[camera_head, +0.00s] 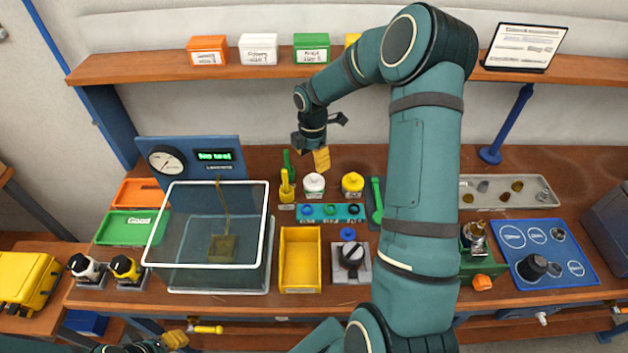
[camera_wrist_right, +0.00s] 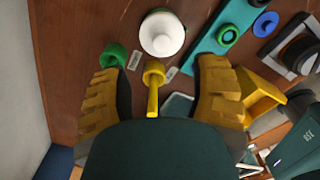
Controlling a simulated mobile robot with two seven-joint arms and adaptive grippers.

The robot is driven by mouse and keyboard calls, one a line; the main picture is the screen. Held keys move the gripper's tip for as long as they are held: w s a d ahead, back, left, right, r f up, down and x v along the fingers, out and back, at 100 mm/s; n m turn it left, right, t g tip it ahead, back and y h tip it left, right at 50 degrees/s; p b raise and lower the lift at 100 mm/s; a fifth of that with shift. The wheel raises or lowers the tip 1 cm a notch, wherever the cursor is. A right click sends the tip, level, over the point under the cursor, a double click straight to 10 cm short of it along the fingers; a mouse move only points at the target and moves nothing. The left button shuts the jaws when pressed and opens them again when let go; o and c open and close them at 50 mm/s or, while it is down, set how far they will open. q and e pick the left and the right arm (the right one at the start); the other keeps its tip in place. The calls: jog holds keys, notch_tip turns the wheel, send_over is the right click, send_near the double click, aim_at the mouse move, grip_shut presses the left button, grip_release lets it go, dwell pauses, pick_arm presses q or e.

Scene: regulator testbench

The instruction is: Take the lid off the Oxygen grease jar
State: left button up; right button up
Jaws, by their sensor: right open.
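Two small jars stand on the bench: a white jar (camera_head: 314,185) with a white lid and a yellow jar (camera_head: 352,185) with a yellow lid. Their labels are too small to read, so I cannot tell which is Oxygen. The white jar, lid on, also shows in the right wrist view (camera_wrist_right: 162,35). My right gripper (camera_head: 318,148) is open and empty, above and behind the jars. In the wrist view its yellow fingers (camera_wrist_right: 163,75) are wide apart, with the white jar beyond them. My left gripper (camera_head: 172,342) is only partly visible at the bottom left edge.
A yellow tool (camera_head: 286,188) and a green tool (camera_head: 287,160) stand left of the white jar. A teal strip with rings (camera_head: 330,220) lies in front of the jars. A yellow bin (camera_head: 300,231) and glass tank (camera_head: 215,278) are nearer. My right arm hides some bench.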

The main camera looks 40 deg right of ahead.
aim_at(313, 176)
notch_tip(313, 176, down, 8)
jog(key=shift+s+r, duration=0.15)
jog(key=shift+r, duration=0.05)
jog(key=c, duration=1)
